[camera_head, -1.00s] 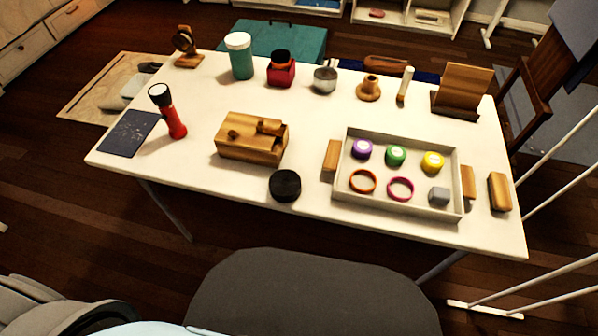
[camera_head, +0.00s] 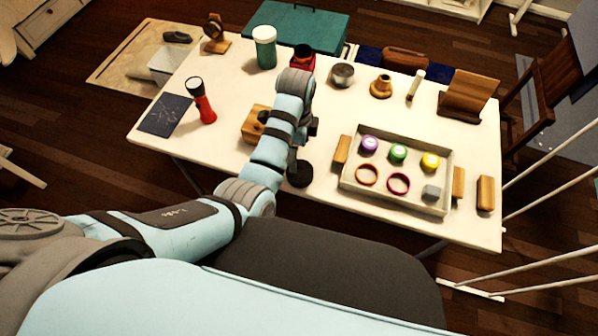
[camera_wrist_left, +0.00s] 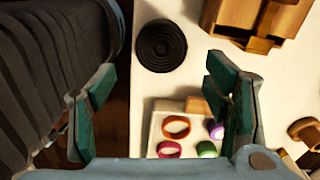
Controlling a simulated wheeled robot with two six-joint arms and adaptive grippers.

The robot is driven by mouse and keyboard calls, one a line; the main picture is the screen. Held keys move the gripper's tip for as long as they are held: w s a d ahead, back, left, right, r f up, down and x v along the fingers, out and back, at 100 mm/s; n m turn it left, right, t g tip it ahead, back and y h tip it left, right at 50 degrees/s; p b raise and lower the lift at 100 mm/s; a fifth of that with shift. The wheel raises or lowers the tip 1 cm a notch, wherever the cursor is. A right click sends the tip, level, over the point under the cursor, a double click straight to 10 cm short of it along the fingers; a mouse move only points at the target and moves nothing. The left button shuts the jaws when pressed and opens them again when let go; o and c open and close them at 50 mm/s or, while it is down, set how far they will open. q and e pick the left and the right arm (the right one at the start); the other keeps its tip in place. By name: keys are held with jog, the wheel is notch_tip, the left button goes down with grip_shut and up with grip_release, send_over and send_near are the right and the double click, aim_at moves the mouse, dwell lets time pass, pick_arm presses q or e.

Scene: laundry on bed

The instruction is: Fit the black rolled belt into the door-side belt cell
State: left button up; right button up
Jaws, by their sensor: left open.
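The black rolled belt (camera_head: 300,174) lies flat on the white table near its front edge. In the left wrist view it is a ridged black disc (camera_wrist_left: 162,45). My left gripper (camera_wrist_left: 160,90) is open and empty, with green-padded fingers apart; the belt shows beyond and between them, not gripped. In the head view my left arm reaches over the table and hides most of the gripper. A wooden block-like box (camera_head: 254,124) stands just left of the belt, partly behind my arm. It also shows in the wrist view (camera_wrist_left: 228,14). I cannot tell which part is the door-side belt cell.
A white tray (camera_head: 397,202) with colored round pieces, rings and a grey cube stands to the right. Wooden blocks flank the tray.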

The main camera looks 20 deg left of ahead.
aim_at(298, 171)
pick_arm(q)
notch_tip(298, 171, down, 10)
jog(key=b, duration=0.2)
jog(key=shift+w+d+b, duration=0.1)
jog(key=shift+b, duration=0.3)
jog(key=shift+c, duration=0.4)
jog(key=c, duration=1)
